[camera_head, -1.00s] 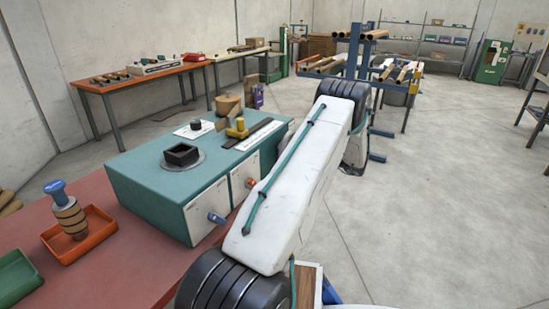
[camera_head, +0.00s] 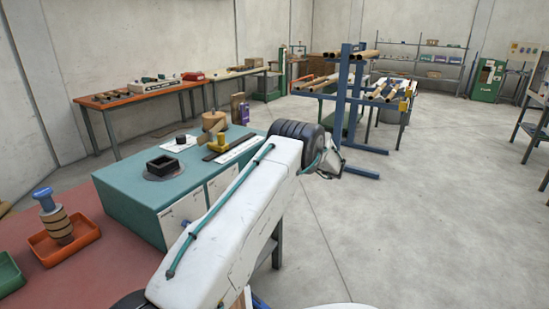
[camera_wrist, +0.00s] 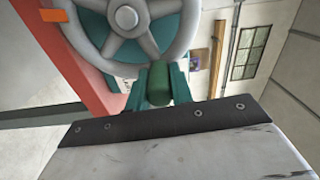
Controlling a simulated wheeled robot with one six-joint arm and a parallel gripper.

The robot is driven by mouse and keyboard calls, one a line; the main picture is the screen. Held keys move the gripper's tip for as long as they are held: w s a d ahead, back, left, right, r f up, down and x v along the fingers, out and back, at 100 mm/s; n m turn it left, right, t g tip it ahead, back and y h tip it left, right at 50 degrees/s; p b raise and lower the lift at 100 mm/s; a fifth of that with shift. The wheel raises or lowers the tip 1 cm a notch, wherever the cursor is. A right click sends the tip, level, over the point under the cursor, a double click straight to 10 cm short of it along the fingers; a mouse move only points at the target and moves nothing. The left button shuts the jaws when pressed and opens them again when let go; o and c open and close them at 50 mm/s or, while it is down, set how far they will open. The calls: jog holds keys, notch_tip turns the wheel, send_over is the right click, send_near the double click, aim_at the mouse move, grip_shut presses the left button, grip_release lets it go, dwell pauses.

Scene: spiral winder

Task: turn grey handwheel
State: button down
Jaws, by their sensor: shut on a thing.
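The grey handwheel (camera_wrist: 168,47) fills the top of the wrist view, with a round hub and several spokes. It is cut off by the top edge. My gripper (camera_wrist: 158,82) shows just below its rim, its teal fingers on both sides of a dark green piece (camera_wrist: 159,88). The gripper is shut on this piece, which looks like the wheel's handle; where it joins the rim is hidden. In the head view neither the wheel nor the fingers can be made out; my white arm crosses the middle.
A teal machine box (camera_head: 125,205) stands on a red table (camera_head: 92,268) with an orange tray (camera_head: 82,250) and a green tray. A blue rack (camera_head: 345,95) with tubes stands beyond.

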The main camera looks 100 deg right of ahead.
dwell(0.3)
jog(key=c, duration=1.2)
grip_release()
jog(key=shift+c, duration=0.2)
jog(key=v, duration=0.7)
jog(key=shift+s+a, duration=0.25)
jog(key=shift+a, duration=0.05)
